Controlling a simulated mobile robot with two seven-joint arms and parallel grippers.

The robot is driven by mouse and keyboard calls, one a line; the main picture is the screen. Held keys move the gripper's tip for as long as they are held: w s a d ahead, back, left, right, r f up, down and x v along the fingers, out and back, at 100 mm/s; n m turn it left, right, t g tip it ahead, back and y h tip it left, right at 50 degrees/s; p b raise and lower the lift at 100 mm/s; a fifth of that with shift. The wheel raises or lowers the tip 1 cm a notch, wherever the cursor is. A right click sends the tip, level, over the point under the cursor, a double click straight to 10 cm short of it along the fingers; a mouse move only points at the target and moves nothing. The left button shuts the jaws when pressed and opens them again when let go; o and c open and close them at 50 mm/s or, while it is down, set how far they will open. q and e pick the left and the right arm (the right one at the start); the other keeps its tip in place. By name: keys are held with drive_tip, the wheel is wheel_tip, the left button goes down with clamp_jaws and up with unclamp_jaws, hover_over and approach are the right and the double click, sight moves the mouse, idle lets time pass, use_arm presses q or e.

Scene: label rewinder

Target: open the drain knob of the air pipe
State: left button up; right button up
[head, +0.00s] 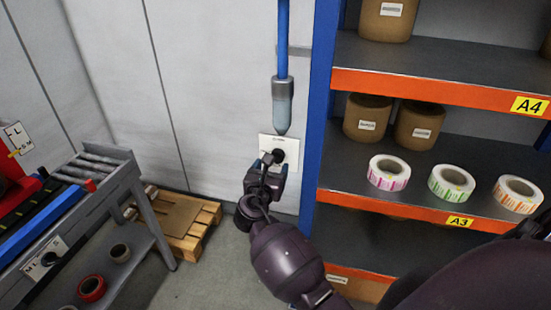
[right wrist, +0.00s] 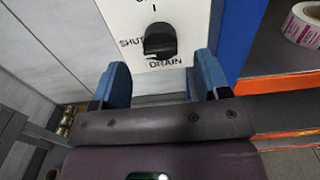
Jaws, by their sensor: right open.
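The drain knob (right wrist: 160,40) is black and sits on a white plate (right wrist: 186,17) marked SHUT at its left and DRAIN below it. A word at the top is cut off. I cannot tell which mark the knob points to. In the head view the plate (head: 292,143) is on the wall under the blue air pipe (head: 283,40) with its grey bowl (head: 282,105). My right gripper (right wrist: 161,78) is open and empty, its blue fingers either side of and just short of the knob. It also shows in the head view (head: 271,163). My left gripper is not in view.
A blue and orange shelf rack (head: 322,100) stands close to the right of the plate, with label rolls (head: 388,172) on it. A wooden pallet (head: 185,222) lies on the floor at left, beside a grey roller bench (head: 120,185). The wall left of the plate is clear.

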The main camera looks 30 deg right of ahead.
sight(277, 157)
drive_tip(key=shift+x, duration=2.35)
drive_tip(key=shift+c, duration=0.4)
drive_tip(key=c, duration=0.8)
drive_tip(key=shift+c, duration=0.2)
